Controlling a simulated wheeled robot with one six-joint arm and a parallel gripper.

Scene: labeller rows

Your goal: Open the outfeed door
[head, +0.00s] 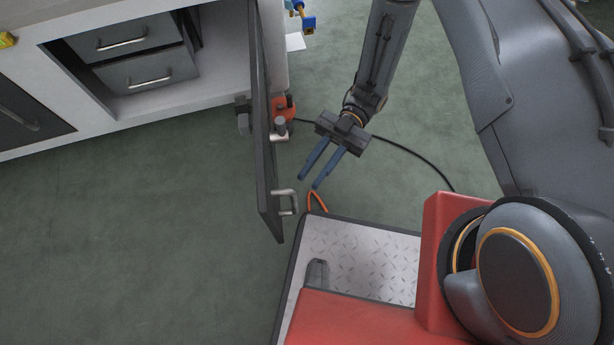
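A dark grey door (262,130) stands swung out from the white cabinet (215,85), seen nearly edge-on in the head view. A metal handle (287,202) sits on its right-hand face near the free end. My gripper (309,184) is to the right of the door, close to the handle but apart from it in the picture. Its two blue fingers are spread and nothing is between them. No label is readable, so I cannot tell whether this is the outfeed door.
Two grey drawers (145,83) show inside the open cabinet bay. A closed dark panel (28,118) is at the far left. A black cable (413,153) and an orange cord (317,202) lie on the green floor. Floor left of the door is clear.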

